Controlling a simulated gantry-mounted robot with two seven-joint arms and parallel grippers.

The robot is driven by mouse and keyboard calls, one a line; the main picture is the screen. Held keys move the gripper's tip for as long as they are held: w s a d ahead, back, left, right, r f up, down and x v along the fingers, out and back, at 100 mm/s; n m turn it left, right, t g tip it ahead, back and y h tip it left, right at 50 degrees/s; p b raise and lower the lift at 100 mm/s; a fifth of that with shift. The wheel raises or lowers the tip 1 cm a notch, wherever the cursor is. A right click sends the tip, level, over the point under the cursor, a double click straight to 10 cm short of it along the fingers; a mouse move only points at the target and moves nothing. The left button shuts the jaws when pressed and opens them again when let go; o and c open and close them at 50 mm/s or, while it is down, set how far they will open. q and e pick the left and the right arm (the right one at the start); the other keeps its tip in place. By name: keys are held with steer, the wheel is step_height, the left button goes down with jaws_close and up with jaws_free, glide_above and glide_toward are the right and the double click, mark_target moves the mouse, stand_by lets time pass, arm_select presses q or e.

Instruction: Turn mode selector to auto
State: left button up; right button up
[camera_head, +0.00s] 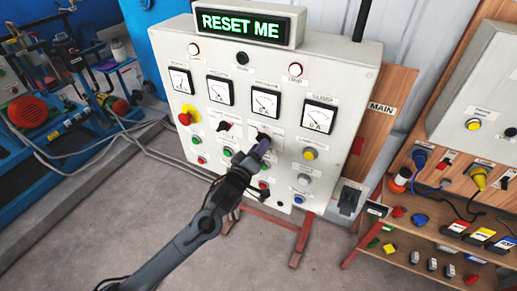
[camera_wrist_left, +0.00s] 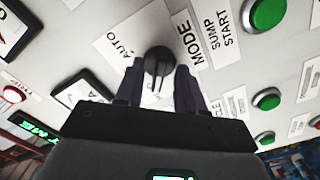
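The mode selector (camera_wrist_left: 158,62) is a dark knob on the pale control panel (camera_head: 340,55), next to the printed words MODE and AUTO in the left wrist view. In the head view its dark top (camera_head: 264,136) shows just above my left gripper (camera_head: 261,149). My left gripper (camera_wrist_left: 159,82) has its two purple-grey fingers on either side of the knob, close against it, and looks shut on it. The knob's grip lies lengthwise between the fingers; its exact setting is hard to read. My right gripper is in neither view.
Green buttons (camera_wrist_left: 268,14) and gauges (camera_head: 319,117) surround the selector. A red and yellow emergency stop (camera_head: 186,117) is at the panel's left. A lit RESET ME sign (camera_head: 240,25) tops it. A wooden shelf (camera_head: 440,240) with plugs stands at right.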

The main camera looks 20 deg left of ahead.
arm_select(q)
steer(key=shift+c, duration=0.3)
jaws_close()
steer(key=shift+m, duration=0.5)
steer(key=shift+a+m+p, duration=0.15)
steer(key=shift+m+p, duration=2)
steer(key=shift+m, duration=7.35)
steer(key=shift+o, duration=0.3)
jaws_free()
